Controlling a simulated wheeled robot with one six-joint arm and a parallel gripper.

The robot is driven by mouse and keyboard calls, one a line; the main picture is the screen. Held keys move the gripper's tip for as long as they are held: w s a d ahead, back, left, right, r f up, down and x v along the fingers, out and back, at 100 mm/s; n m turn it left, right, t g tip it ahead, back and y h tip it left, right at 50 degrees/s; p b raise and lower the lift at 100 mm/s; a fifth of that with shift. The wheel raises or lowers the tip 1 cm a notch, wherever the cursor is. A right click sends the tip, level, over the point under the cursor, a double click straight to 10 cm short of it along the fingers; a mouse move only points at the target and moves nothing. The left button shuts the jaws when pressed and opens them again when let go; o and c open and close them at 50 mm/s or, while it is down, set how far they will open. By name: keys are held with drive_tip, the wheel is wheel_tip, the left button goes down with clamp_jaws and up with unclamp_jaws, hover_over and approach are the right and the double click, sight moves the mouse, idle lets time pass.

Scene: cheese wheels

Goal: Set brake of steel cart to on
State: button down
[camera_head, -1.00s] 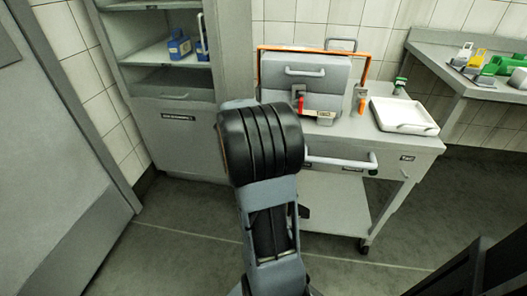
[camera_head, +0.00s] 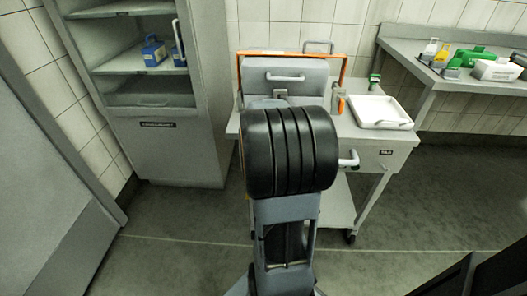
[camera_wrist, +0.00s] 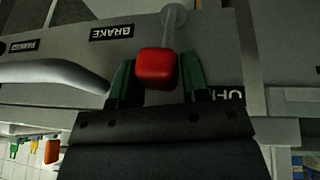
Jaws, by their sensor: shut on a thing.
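The steel cart (camera_head: 400,152) stands against the back wall in the head view, its front partly hidden behind my arm. In the wrist view a red knob (camera_wrist: 156,69) sits at the end of a grey brake lever (camera_wrist: 174,18) on the cart's panel. A label reading BRAKE (camera_wrist: 116,31) is beside it. My gripper (camera_wrist: 157,78) has its green-tipped fingers on both sides of the red knob and is shut on it. Another label (camera_wrist: 238,94) is partly covered by a finger. The head view hides the gripper and the lever behind my arm.
A white tray (camera_head: 381,110) and a grey case (camera_head: 285,76) with an orange frame stand on the cart. A bar handle (camera_wrist: 50,75) lies close to the gripper. An open-shelf cabinet (camera_head: 165,155) is at left, a side bench (camera_head: 430,72) at right. Floor at left is clear.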

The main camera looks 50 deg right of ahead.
drive_tip(key=c, duration=1.8)
unclamp_jaws()
drive_tip(key=shift+s+d+f, duration=0.25)
drive_tip(key=shift+s+d, duration=0.2)
drive_tip(key=shift+s, duration=0.1)
drive_tip(key=shift+s+d+f, duration=0.25)
drive_tip(key=shift+s+d, duration=0.2)
drive_tip(key=shift+s, duration=0.1)
drive_tip(key=o, duration=1.1)
drive_tip(key=shift+w+r, duration=0.1)
